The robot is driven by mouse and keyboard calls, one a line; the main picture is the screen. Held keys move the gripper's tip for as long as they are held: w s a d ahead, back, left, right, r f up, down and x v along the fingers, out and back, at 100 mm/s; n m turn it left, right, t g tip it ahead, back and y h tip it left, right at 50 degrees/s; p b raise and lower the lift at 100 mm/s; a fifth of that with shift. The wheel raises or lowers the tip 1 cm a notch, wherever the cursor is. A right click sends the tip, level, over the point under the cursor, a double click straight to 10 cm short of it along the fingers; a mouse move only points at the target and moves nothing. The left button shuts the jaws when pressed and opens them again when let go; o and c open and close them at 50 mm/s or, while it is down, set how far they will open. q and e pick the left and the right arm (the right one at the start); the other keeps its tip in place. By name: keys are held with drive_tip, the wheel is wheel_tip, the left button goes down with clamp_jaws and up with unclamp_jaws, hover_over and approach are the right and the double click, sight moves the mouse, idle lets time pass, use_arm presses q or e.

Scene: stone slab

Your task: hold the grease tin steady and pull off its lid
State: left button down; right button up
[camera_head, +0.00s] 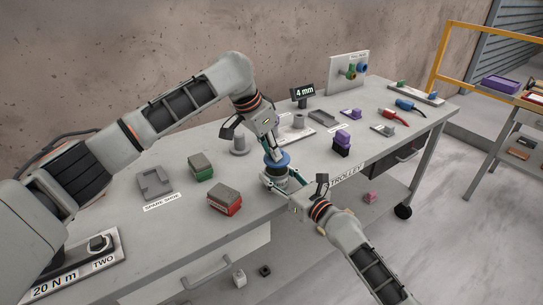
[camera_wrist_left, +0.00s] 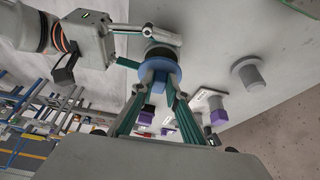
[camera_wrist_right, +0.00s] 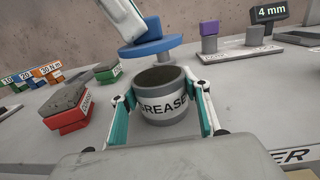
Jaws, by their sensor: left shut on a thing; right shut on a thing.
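The grease tin (camera_wrist_right: 163,103) is a grey can with a white "GREASE" label, upright near the front edge of the bench; it also shows in the head view (camera_head: 274,172). Its top is open and shows a dark surface inside. My right gripper (camera_wrist_right: 165,122) is shut on the tin's sides, one finger at each side. The blue lid (camera_wrist_right: 151,47) is above the tin with a visible gap between them. My left gripper (camera_wrist_left: 161,84) is shut on the lid (camera_wrist_left: 160,67) and holds it up from above. The lid covers part of the tin in the head view.
Red-and-grey (camera_head: 225,200) and green-and-grey (camera_head: 201,168) blocks sit left of the tin. A grey cylinder (camera_head: 239,144) stands behind. A purple-and-black block (camera_head: 342,142) and a "4 mm" sign (camera_head: 303,92) are to the right. The bench's front edge is close to the tin.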

sight(272, 160)
use_arm(q)
drive_tip(key=shift+r, duration=2.35)
use_arm(e)
drive_tip(key=o, duration=1.7)
drive_tip(key=shift+c, duration=0.2)
drive_tip(key=shift+s, duration=0.1)
drive_tip(key=v, duration=1.2)
